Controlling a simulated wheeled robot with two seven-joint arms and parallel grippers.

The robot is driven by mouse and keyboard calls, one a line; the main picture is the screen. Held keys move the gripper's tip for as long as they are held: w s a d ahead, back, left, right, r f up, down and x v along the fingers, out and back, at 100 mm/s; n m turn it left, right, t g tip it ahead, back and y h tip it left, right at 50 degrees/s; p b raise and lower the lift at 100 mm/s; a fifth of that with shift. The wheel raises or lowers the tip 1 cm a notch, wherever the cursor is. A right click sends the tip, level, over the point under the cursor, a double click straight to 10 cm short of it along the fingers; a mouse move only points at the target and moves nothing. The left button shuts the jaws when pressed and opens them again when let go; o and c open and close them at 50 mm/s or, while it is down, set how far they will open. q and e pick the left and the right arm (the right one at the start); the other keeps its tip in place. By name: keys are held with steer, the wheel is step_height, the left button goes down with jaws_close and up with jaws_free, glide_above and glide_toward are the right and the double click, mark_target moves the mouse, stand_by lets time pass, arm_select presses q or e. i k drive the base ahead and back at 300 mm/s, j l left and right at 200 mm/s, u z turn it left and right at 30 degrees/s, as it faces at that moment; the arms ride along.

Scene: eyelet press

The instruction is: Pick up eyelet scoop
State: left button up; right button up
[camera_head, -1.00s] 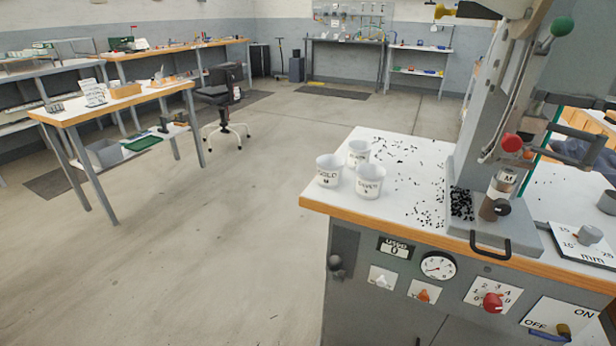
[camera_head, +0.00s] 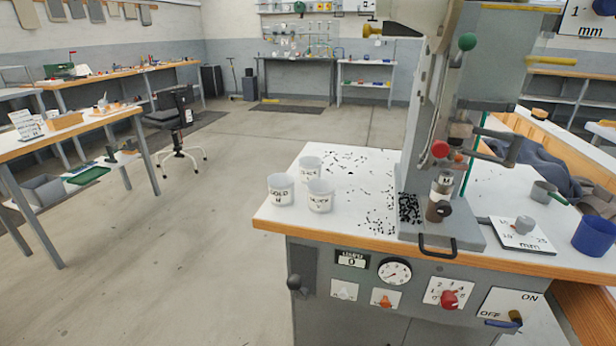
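A small grey cup with a short handle (camera_head: 543,192) stands on the right part of the white press table (camera_head: 335,215). It looks like the eyelet scoop, but it is too small to be sure. Neither of my grippers is in view. Black eyelets lie scattered on the tabletop left of the press (camera_head: 420,130), and a dense pile of them (camera_head: 409,208) sits at the press base.
Three white lettered cups, one marked GOLD (camera_head: 281,190), stand at the table's left. A control panel (camera_head: 395,290) faces me.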

mark_target(542, 191)
steer(key=z, duration=1.45)
